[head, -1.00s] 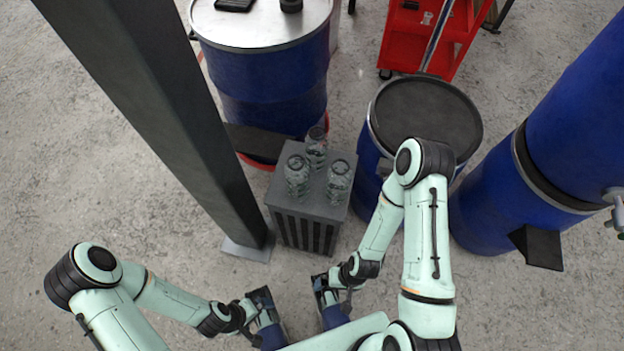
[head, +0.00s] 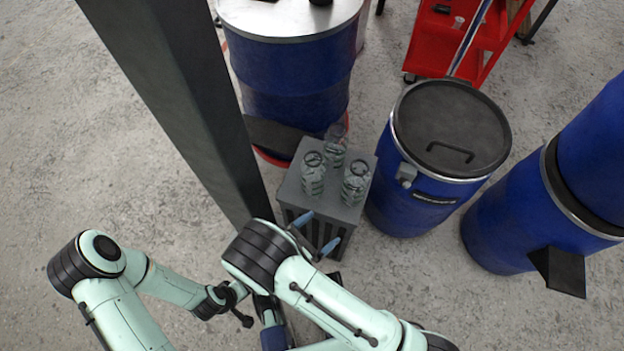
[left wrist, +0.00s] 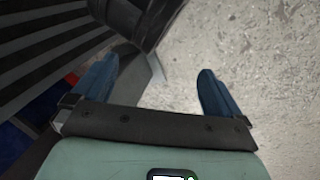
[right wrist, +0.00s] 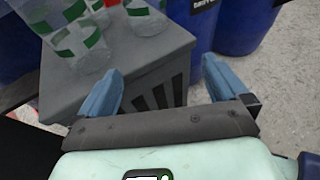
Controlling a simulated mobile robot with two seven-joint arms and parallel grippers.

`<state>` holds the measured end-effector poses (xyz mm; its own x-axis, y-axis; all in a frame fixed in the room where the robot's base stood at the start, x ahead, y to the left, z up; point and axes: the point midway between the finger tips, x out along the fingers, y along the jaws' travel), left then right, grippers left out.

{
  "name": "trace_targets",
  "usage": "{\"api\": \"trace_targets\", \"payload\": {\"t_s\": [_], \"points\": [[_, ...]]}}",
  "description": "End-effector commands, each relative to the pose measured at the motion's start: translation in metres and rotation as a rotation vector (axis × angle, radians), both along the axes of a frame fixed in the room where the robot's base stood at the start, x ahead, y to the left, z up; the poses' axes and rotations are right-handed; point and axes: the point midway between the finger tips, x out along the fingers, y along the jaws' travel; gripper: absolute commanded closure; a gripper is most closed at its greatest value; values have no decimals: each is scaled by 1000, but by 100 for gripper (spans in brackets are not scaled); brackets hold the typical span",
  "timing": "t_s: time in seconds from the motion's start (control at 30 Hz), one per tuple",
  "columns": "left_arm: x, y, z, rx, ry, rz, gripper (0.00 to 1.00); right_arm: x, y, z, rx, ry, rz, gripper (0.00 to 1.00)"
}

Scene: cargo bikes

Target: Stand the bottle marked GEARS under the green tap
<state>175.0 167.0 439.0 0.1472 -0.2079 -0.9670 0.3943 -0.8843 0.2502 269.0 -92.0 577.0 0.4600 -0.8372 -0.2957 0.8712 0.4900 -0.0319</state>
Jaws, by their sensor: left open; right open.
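Three clear bottles stand upright on a grey slatted stand (head: 292,192): a front-left bottle (head: 313,176), a front-right bottle (head: 356,184) and a back bottle (head: 335,152). Green bands show on a nearer bottle (right wrist: 80,45) and another bottle (right wrist: 146,14) in the right wrist view. I cannot read any marking, so the GEARS bottle cannot be told apart. My right gripper (head: 318,232) is open and empty at the stand's near side, below and short of the bottles. My left gripper (left wrist: 156,80) is open and empty, low near the stand. No green tap shows now.
A blue drum with a dark lid (head: 462,120) stands right of the stand. A metal-topped blue drum (head: 290,75) is behind it. Blue drums (head: 520,225) stand at the right, a red cart (head: 470,40) at the back. A dark post (head: 185,110) rises close on the left.

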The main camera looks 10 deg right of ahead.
Motion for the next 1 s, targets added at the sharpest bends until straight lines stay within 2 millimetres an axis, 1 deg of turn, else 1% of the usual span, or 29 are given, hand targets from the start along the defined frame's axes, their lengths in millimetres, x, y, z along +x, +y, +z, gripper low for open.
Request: {"api": "trace_targets", "payload": {"t_s": [0.03,0.1,0.2,0.27,0.33,0.6,0.7,0.87,1.0], "points": [[-5,-7,-3,-11,3,-12,0,20,18,16,-72,-65,110,0],[-9,-13,-4,-21,7,-22,0,38,38,37,-147,-139,216,0],[-12,-17,-4,-27,8,-29,0,51,53,56,-207,-199,293,0],[-12,-18,-4,-28,6,-29,0,56,54,60,-220,-214,311,0],[-10,-17,-5,-26,2,-28,0,64,48,61,-224,-217,313,0],[-1,-13,-12,-14,-21,-17,0,100,13,60,-220,-214,309,0],[1,-11,-13,-11,-26,-16,0,108,6,60,-219,-213,311,0],[3,-10,-15,-7,-33,-13,0,116,-2,60,-218,-212,309,0],[11,-6,-21,2,-51,-5,0,131,-15,61,-217,-214,307,0]]}}
